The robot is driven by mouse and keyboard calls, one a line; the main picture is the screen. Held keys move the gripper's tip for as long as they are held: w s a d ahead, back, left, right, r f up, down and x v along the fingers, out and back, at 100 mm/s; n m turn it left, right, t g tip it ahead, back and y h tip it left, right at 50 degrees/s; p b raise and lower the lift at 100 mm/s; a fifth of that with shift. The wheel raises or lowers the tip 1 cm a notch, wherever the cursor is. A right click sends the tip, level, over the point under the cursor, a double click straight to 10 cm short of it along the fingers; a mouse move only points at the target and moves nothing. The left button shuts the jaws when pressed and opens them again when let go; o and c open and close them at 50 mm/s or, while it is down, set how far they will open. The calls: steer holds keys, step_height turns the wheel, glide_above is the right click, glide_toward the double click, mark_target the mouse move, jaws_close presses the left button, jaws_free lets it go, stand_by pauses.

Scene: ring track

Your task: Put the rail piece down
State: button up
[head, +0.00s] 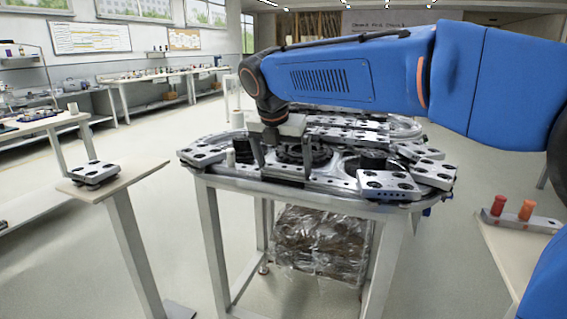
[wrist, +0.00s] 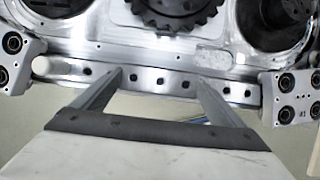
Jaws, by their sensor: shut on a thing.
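The rail piece (wrist: 160,82) is a straight, silvery bar with dark holes. In the wrist view it lies across the picture at the near edge of the ring track (wrist: 100,35). My gripper (wrist: 162,78) is shut on it, one finger at each side of its middle holes. In the head view my gripper (head: 284,165) points down at the near side of the ring track (head: 300,190). The bar is hard to make out there between the fingers. It looks in line with the track edge; I cannot tell whether it rests fully in place.
Carriages sit at both sides of the bar, at the left (wrist: 12,62) and right (wrist: 292,96). A small stand (head: 135,178) at the left holds another carriage (head: 95,173). A side table (head: 520,255) at the right carries a block with red and orange pegs (head: 525,220).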

steer(key=shift+f, duration=0.2)
steer(key=o, duration=1.7)
steer(key=shift+f, duration=0.15)
steer(key=shift+r, duration=0.5)
steer(key=v, duration=1.2)
steer(key=shift+w+r, duration=0.1)
steer(key=shift+r, duration=0.2)
